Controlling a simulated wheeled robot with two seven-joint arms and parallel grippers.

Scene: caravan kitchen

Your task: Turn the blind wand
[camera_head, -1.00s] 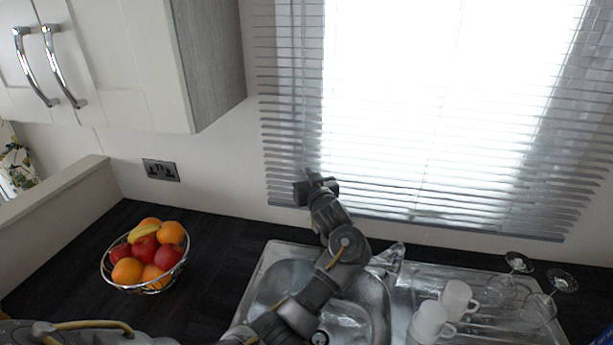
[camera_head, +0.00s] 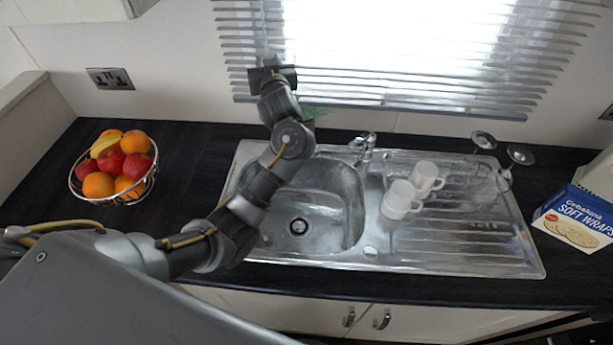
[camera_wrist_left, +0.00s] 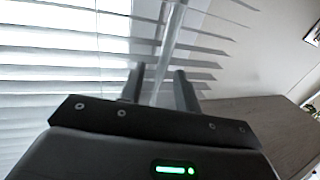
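The window blind (camera_head: 400,85) has pale horizontal slats and hangs behind the sink. Its clear, thin wand (camera_wrist_left: 168,50) runs down between the two fingers of my left gripper (camera_wrist_left: 159,88) in the left wrist view. The fingers are apart, with a gap visible on both sides of the wand, so the gripper looks open around it. In the head view my left gripper (camera_head: 271,70) is at the lower left part of the blind, and I cannot make out the wand there. My right gripper is not in view.
Below the gripper is a steel sink (camera_head: 375,255) with a tap (camera_head: 366,146) and white mugs (camera_head: 400,200) on its drainer, beside upturned glasses. A fruit bowl (camera_head: 120,193) stands left, a wraps box (camera_head: 577,218) right. The dark counter (camera_head: 190,215) between bowl and sink is clear.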

